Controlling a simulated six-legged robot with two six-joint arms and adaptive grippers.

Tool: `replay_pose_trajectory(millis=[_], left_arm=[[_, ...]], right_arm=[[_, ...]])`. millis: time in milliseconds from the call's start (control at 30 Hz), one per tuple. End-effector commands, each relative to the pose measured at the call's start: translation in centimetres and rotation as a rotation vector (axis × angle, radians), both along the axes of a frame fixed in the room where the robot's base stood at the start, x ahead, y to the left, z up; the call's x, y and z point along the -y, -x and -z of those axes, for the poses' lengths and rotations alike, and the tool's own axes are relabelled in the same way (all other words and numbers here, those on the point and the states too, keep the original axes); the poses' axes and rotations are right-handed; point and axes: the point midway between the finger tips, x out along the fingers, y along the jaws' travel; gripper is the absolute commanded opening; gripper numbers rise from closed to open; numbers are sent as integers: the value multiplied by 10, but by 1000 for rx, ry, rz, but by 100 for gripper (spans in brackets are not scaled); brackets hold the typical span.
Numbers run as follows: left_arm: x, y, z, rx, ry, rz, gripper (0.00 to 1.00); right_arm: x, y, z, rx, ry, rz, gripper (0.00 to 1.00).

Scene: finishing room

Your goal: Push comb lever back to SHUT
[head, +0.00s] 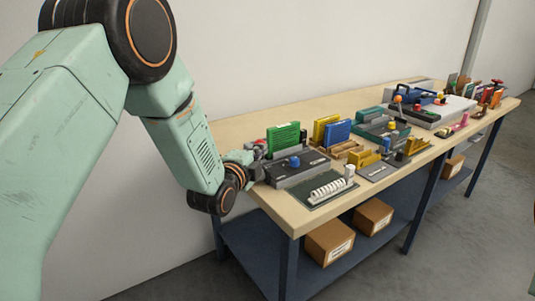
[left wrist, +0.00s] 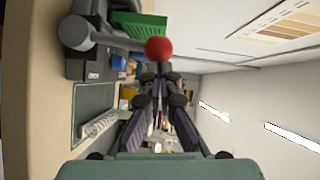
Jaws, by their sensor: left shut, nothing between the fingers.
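The dark grey comb machine (head: 298,170) sits at the near left end of the bench, with a blue knob and a green block on it. The red ball knob (left wrist: 158,48) of its lever shows in the left wrist view. The grey lever arm (left wrist: 112,38) runs from a round grey hub to the ball, standing up from the machine. My left gripper (head: 252,170) is at the machine's left end; in the left wrist view its fingers (left wrist: 160,72) are shut and empty, pointing just below the ball in the picture. Contact cannot be told. My right gripper is not in view.
A green mat (head: 318,192) with a white comb spine (head: 329,188) lies at the front corner. Yellow and blue blocks (head: 337,132) and other machines stand farther along the bench. Cartons (head: 329,243) sit on the lower shelf. Bare bench top lies behind the machine.

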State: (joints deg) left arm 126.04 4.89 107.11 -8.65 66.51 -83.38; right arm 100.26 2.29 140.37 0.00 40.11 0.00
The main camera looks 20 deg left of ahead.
Motion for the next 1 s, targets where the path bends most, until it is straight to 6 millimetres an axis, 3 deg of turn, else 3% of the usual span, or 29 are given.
replay_pose_trajectory(millis=[33, 100, 333, 533, 1000], left_arm=[[-5, -3, -9, -24, 33, -3, 0], [-10, -7, -11, -62, 81, -2, 0], [-28, -21, -14, -179, 231, -3, 0], [-39, -29, -12, -258, 331, -2, 0], [-49, -38, -9, -254, 325, -1, 0]], right_arm=[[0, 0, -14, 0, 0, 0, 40], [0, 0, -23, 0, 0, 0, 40], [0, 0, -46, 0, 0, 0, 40], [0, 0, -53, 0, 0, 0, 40], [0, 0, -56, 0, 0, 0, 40]])
